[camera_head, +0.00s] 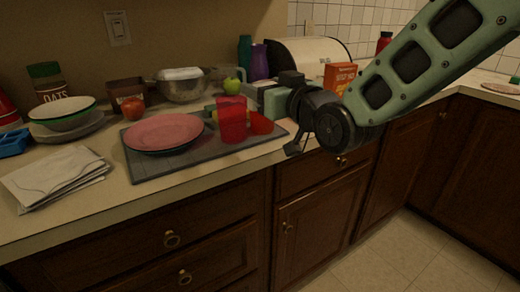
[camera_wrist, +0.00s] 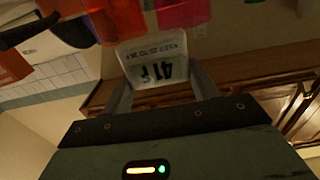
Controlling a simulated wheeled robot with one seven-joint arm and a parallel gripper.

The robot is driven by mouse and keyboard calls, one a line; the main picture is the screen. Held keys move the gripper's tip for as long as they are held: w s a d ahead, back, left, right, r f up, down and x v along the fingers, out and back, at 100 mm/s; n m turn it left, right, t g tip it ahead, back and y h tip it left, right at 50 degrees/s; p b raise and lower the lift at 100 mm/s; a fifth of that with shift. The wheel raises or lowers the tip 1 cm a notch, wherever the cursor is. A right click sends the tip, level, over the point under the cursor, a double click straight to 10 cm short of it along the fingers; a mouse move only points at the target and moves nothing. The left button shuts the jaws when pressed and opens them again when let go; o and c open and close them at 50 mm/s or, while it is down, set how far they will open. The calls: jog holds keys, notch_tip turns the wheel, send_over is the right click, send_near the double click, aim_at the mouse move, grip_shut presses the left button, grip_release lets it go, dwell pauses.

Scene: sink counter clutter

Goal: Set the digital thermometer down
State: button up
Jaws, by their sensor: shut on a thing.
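The digital thermometer (camera_wrist: 153,62) is a pale, flat device with a dark "41F" reading, upside down in the wrist view. My gripper (camera_wrist: 160,78) is shut on it, one finger at each side. In the head view my gripper (camera_head: 252,95) is over the back right of the grey mat, just behind the red cups. The thermometer cannot be made out clearly there. Whether it touches anything below cannot be told.
The grey mat (camera_head: 150,172) holds a pink plate (camera_head: 164,132), a tall red cup (camera_head: 232,124) and a smaller red cup (camera_head: 262,124). A green apple (camera_head: 232,86), bowl (camera_head: 183,88) and orange box (camera_head: 339,76) stand behind. Papers (camera_head: 55,178) lie left.

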notch_tip(320, 180, down, 10)
jog(key=shift+r+b, duration=0.2)
jog(key=shift+b, duration=0.3)
dwell(0.3)
jog(key=shift+f, duration=0.2)
jog(key=o, duration=1)
jog(key=shift+o, duration=0.2)
jog(key=shift+r, duration=0.1)
